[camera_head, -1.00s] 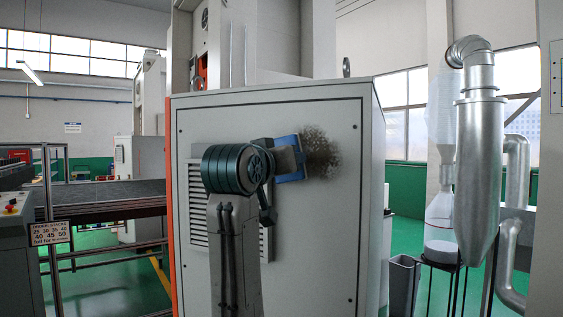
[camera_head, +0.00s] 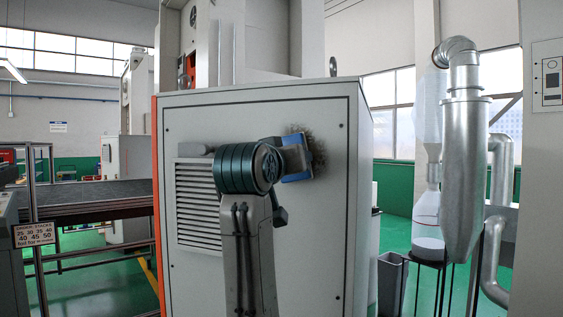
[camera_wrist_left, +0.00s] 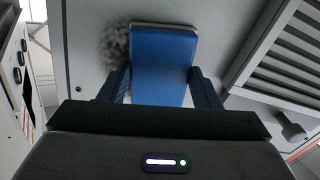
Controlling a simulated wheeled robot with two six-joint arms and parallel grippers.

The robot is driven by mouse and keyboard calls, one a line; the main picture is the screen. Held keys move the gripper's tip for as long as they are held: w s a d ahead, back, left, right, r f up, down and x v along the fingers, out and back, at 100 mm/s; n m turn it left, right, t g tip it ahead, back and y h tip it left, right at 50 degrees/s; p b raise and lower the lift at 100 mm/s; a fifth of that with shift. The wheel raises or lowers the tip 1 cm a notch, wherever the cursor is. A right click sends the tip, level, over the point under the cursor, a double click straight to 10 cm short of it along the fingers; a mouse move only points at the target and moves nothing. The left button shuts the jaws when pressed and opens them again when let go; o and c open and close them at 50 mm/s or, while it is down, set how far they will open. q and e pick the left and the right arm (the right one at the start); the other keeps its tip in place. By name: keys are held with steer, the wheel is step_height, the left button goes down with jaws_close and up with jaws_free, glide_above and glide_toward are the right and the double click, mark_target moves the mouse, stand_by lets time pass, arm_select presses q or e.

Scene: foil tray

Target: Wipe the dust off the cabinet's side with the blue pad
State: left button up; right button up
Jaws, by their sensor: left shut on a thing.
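The cabinet's grey side (camera_head: 225,118) faces me. A dark speckled dust patch (camera_head: 308,138) is near its upper right; part of it is hidden behind my gripper and the pad. My left gripper (camera_head: 292,158) is shut on the blue pad (camera_head: 297,177) and holds it at the panel over the patch. In the left wrist view the blue pad (camera_wrist_left: 162,60) sits between the fingers of my left gripper (camera_wrist_left: 160,86), and dust (camera_wrist_left: 116,42) shows beside it. Whether the pad touches the panel I cannot tell. My right gripper is not in view.
A louvred vent (camera_head: 195,205) is left of the dust on the same panel. A metal duct (camera_head: 463,170) and a clear bottle-like vessel (camera_head: 428,225) stand to the right. A conveyor (camera_head: 90,200) is at the left. The panel below the dust is largely bare.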

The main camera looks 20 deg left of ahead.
arm_select(q)
steer(key=shift+s+d+b, duration=0.1)
steer(key=shift+d+b, duration=0.2)
steer(key=shift+d, duration=2.25)
steer(key=shift+d+f+b, duration=0.15)
steer(key=shift+d+b, duration=0.45)
steer(key=shift+b, duration=0.3)
steer(key=shift+d+b, duration=0.35)
steer(key=shift+b, duration=0.35)
steer(key=shift+s+d+b, duration=0.1)
steer(key=shift+b, duration=0.3)
